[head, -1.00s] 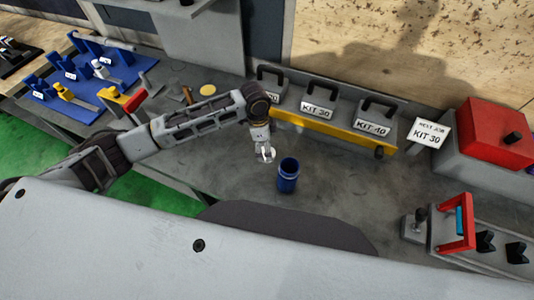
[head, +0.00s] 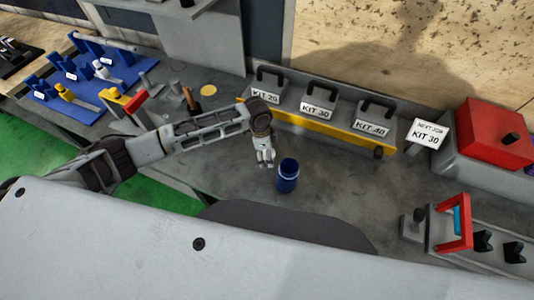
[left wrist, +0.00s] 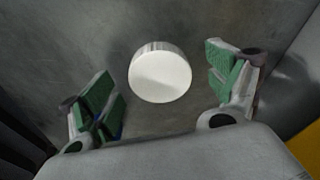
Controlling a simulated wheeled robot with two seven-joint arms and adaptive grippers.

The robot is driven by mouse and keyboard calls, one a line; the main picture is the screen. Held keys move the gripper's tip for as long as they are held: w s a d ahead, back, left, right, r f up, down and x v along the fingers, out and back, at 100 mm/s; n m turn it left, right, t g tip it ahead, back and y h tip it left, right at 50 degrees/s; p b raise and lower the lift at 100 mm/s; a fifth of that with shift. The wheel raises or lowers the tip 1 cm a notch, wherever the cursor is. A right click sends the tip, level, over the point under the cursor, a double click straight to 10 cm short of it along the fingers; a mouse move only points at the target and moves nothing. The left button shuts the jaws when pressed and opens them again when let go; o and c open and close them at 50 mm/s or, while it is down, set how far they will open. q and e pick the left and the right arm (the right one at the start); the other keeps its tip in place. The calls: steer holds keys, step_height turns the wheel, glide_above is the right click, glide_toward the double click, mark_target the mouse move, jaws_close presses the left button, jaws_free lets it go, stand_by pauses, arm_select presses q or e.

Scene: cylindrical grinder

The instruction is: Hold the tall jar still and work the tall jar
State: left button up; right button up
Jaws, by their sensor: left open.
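The tall blue jar (head: 288,176) stands upright on the grey bench in the head view, with a dark opening at its top. My left gripper (head: 265,162) is just left of the jar, pointing down, and looks apart from it. In the left wrist view its green-padded fingers are spread wide. A round white-topped cylinder (left wrist: 160,76) shows between them, with clear gaps to both fingers. I cannot tell whether it is a part of the jar. A small patch of blue shows behind the left finger there. My right gripper is not in view.
A yellow rail (head: 325,132) with several labelled kit boxes runs behind the jar. A "NEXT JOB KIT 30" sign (head: 428,134) and a red box (head: 495,134) are at right. A red-handled fixture (head: 455,226) stands at front right. The bench right of the jar is clear.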

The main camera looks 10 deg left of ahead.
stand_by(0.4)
arm_select(q)
steer(key=c, duration=0.9)
steer(key=shift+o, duration=0.2)
step_height(320, 180, up, 10)
steer(key=shift+b, duration=0.4)
